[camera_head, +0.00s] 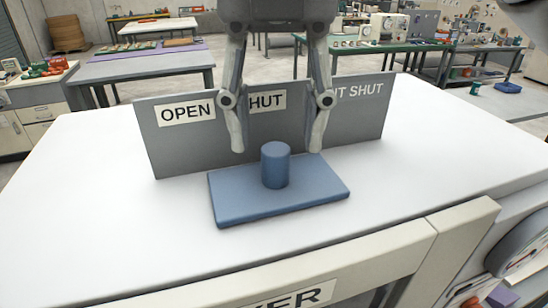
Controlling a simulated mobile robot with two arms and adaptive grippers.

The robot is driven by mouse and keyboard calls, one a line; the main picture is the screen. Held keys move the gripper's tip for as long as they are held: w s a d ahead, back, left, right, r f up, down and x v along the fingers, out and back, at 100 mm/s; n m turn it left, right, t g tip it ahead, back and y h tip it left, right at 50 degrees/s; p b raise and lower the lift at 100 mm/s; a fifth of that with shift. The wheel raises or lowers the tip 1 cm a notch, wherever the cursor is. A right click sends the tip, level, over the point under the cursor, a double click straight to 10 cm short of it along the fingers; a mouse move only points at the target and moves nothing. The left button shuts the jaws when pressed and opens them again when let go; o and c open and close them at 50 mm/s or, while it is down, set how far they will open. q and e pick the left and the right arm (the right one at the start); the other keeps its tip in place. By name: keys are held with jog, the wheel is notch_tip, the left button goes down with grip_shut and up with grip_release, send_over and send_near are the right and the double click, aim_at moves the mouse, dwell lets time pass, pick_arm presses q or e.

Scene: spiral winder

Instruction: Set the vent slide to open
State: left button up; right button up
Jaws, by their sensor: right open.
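The vent slide is a flat blue plate (235,207) with an upright blue cylindrical knob (275,168) on top. It lies on a white top in front of a grey upright panel (215,150). The panel carries an OPEN label (186,112) at left, a partly hidden label ending in HUT (266,102) in the middle, and partly covered lettering ending in T SHUT (362,89) at right. My right gripper (276,148) is open, pointing down, with one finger on each side above the knob, apart from it. My left gripper is not in view.
The white machine top (90,215) is clear around the plate. A front ledge with a label ending in ER (290,298) runs along the near edge. Tables with tools (145,68) stand farther back.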

aim_at(276, 149)
jog(key=f, duration=0.3)
jog(key=shift+w+a+f, duration=0.1)
jog(key=shift+w+f, duration=0.15)
jog(key=shift+f, duration=0.05)
jog(key=shift+s+f, duration=0.1)
jog(key=shift+f, duration=0.4)
jog(key=shift+s+f, duration=0.1)
jog(key=shift+c, duration=0.5)
jog(key=c, duration=0.7)
jog(key=shift+c, duration=1.2)
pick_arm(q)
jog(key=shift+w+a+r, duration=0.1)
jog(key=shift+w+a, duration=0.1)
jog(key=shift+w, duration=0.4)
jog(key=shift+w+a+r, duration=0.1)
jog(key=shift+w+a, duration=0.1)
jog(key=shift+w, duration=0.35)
pick_arm(e)
grip_shut()
